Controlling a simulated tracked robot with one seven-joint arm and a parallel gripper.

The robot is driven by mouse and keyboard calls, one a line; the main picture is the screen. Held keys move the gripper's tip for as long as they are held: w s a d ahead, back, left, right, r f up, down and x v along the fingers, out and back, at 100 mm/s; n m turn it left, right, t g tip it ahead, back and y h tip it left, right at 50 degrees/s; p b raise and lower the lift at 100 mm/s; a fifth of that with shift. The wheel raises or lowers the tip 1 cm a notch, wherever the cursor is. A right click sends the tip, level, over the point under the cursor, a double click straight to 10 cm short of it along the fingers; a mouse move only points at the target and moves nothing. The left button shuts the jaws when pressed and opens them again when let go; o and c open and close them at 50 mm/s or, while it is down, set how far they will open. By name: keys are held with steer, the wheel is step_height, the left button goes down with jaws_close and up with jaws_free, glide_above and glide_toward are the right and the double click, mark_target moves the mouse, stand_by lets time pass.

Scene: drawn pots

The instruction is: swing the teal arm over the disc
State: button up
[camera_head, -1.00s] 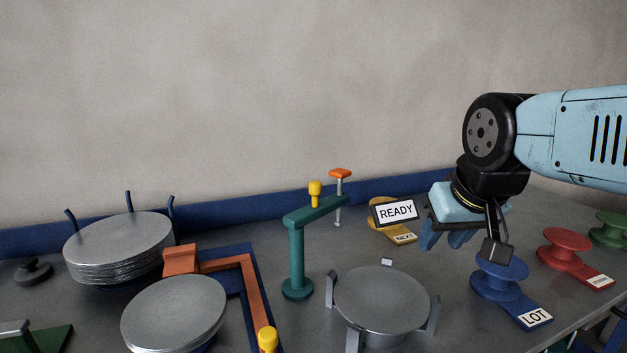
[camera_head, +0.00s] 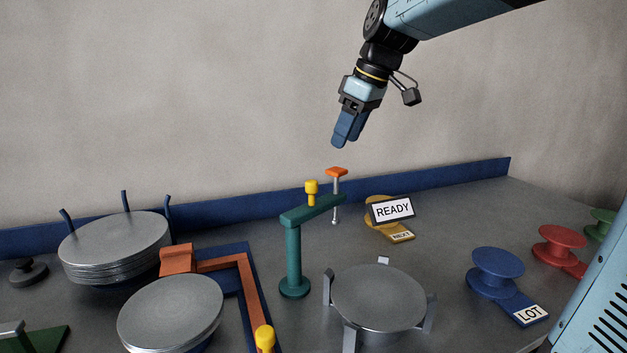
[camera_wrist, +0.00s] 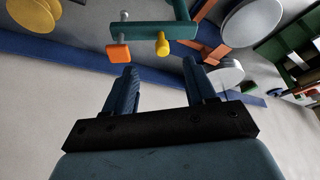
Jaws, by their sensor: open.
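The teal arm (camera_head: 318,208) sits on a teal post with a round foot and points back and to the right, beside the disc. It carries a yellow knob (camera_head: 311,188) and an orange-topped pin (camera_head: 336,172) at its far end. The grey disc (camera_head: 379,298) lies in a holder with several upright grey jaws, right of the post. My gripper (camera_head: 341,143) is open and empty, in the air above the orange top. In the wrist view the teal arm (camera_wrist: 150,31) and yellow knob (camera_wrist: 162,46) lie beyond my fingers (camera_wrist: 163,80).
A stack of grey discs (camera_head: 115,245) and another disc (camera_head: 171,312) stand left of an orange bar (camera_head: 250,285). Blue (camera_head: 494,272) and red (camera_head: 560,247) spools stand at right. A blue rail (camera_head: 440,182) edges the back.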

mark_target(313, 181)
steer(key=shift+n, duration=0.7)
steer(key=x, duration=0.4)
steer(key=w+a+x, duration=0.1)
steer(key=x, duration=0.4)
steer(key=a+r+x, duration=0.1)
steer(key=x, duration=0.4)
steer(key=shift+w, duration=0.45)
jaws_close()
